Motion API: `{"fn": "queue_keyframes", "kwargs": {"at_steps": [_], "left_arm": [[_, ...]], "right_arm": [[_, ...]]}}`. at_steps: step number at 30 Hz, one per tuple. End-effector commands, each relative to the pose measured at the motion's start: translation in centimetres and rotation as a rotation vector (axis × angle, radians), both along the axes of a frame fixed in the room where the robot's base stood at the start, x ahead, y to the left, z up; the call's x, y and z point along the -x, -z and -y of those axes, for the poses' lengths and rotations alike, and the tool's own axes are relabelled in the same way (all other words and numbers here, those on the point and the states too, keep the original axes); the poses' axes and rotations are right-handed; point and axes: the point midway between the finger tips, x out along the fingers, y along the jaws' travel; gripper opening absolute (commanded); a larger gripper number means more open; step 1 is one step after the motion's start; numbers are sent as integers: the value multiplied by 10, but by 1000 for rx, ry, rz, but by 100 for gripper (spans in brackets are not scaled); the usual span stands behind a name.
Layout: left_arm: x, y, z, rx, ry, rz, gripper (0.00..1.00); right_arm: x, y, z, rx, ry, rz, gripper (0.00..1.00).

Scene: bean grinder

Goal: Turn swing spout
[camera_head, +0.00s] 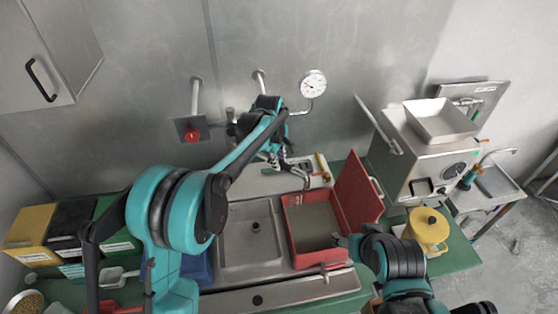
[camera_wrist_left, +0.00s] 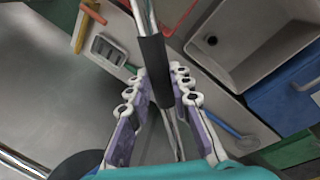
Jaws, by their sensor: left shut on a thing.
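The swing spout (camera_wrist_left: 143,16) is a chrome tube with a black sleeve (camera_wrist_left: 154,65). In the left wrist view it runs between the two fingers of my left gripper (camera_wrist_left: 160,82), which is shut on it around the sleeve. In the head view my left gripper (camera_head: 277,152) is at the back of the sink, near the wall. The curved end of the spout (camera_head: 298,174) shows just below it, and my arm hides part of the tap. My right gripper (camera_head: 344,242) is low beside the red box; its fingers are too small and covered to read.
The steel sink basin (camera_head: 235,256) is open below the spout. A red box (camera_head: 289,225) with a raised lid stands right of it. A wall gauge (camera_head: 313,84) and a red-knobbed valve (camera_head: 192,134) are behind. A steel machine (camera_head: 412,150) and a yellow pot (camera_head: 428,226) stand right.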

Motion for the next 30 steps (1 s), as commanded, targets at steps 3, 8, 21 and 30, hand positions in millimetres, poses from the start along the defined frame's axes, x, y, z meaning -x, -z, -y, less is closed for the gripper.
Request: {"fn": "queue_keyframes", "kwargs": {"at_steps": [3, 8, 21, 30], "left_arm": [[4, 0, -3, 0, 22, 0, 0], [16, 1, -11, 0, 92, 0, 0], [62, 1, -63, 1, 451, -1, 0], [79, 0, -102, 1, 675, -1, 0]], "right_arm": [[0, 2, 0, 0, 0, 0, 61], [0, 6, 0, 0, 0, 0, 61], [0, 19, 0, 0, 0, 0, 61], [0, 24, 0, 0, 0, 0, 61]]}}
